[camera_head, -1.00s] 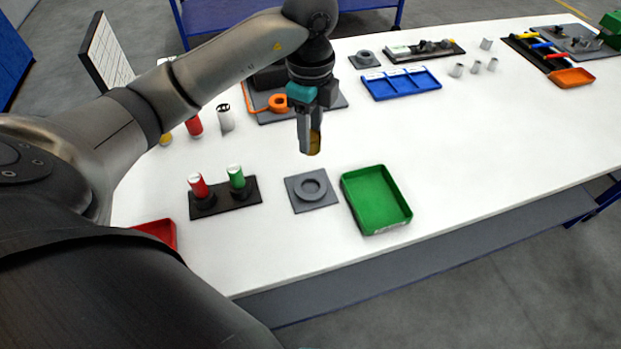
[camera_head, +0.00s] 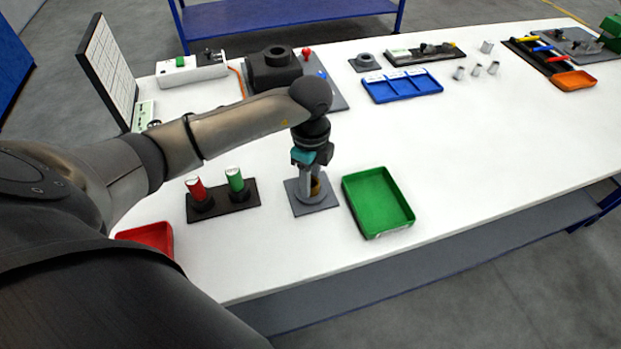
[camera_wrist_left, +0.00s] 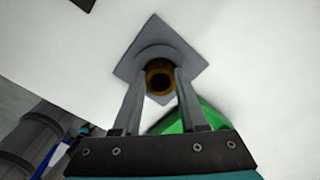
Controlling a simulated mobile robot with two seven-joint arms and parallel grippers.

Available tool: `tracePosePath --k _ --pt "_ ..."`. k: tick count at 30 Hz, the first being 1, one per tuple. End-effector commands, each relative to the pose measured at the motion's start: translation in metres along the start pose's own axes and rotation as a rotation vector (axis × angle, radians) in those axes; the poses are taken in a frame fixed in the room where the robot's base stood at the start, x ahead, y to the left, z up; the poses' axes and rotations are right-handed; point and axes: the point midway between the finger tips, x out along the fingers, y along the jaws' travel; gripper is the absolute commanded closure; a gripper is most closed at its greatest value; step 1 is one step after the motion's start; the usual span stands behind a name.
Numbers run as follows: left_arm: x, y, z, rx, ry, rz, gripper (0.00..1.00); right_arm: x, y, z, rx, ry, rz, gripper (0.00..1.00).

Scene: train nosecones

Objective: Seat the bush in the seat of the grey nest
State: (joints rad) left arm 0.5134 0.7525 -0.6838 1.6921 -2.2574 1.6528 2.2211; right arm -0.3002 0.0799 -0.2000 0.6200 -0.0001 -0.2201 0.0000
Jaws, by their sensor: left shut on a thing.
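The grey nest (camera_head: 325,203) is a square plate with a round raised seat, lying on the white table left of the green tray. My left gripper (camera_head: 314,190) points down over the nest and is shut on the bush. The bush (camera_wrist_left: 160,78) is a brass-coloured ring between the two fingers in the left wrist view. Behind it in that view is the nest's round seat and plate (camera_wrist_left: 128,66). The bush is at or just above the seat; I cannot tell whether it touches or is inside. In the head view the fingers mostly hide the bush. My right gripper is not in view.
The green tray (camera_head: 347,189) stands close on the right of the nest. A black stand (camera_head: 222,212) with a red and a green cylinder is close on its left. A red tray (camera_head: 147,238) is at the left edge. The table in front of the nest is clear.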

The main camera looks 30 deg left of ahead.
Motion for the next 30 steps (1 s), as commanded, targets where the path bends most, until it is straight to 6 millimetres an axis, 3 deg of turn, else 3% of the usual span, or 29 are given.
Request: tracePosePath --k 17,18,26,30 --pt "0.016 0.002 0.0 -0.001 0.0 0.005 1.0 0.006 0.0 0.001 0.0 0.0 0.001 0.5" --pt "0.016 0.003 0.0 -0.001 -0.001 0.007 0.57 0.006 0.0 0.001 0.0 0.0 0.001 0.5" --pt "0.017 0.003 -0.002 -0.001 0.003 0.009 0.28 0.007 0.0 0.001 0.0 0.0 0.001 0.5" --pt "0.017 0.003 -0.002 0.0 0.004 0.011 0.28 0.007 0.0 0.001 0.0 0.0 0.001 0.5"
